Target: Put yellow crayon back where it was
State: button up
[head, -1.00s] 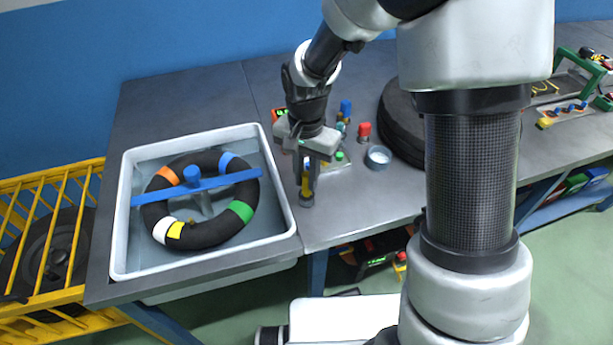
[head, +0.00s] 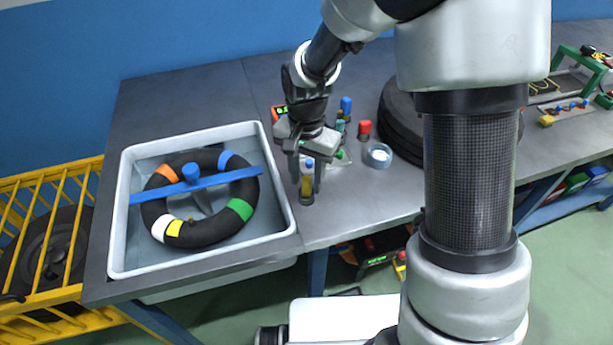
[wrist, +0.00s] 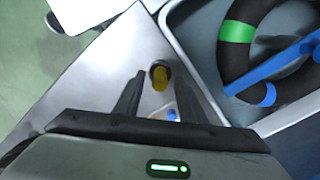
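The yellow crayon (head: 307,187) stands upright in a small dark cup (head: 306,199) on the grey bench, just right of the white tub. In the wrist view the yellow crayon (wrist: 160,77) shows end-on in its dark cup, between and beyond the two spread fingers. My gripper (head: 306,178) is open above the crayon, fingers pointing down. The wrist view shows a gap between my gripper's fingers (wrist: 163,95), with nothing held. A blue-topped item (head: 309,163) shows between the fingers in the head view.
The white tub (head: 115,215) holds water and a black tube with coloured bands, under a blue bar (head: 225,178). A black tire (head: 400,115) lies further right.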

aim_at(306, 178)
notch_tip(306, 178, up, 13)
jog(key=p, duration=0.2)
jog(key=s+d+r+n+t, duration=0.2)
jog(key=s+d+r, duration=0.3)
jog(key=s, duration=0.3)
jog(key=s+d+r+n+t, duration=0.3)
jog(key=s+d+r, duration=0.3)
jog(key=s+d, duration=0.1)
jog(key=shift+s+d+r+n+t, duration=0.2)
jog(key=shift+s+d+n+t, duration=0.15)
jog(key=shift+s, duration=0.45)
notch_tip(306, 178, up, 7)
jog(key=p, duration=0.7)
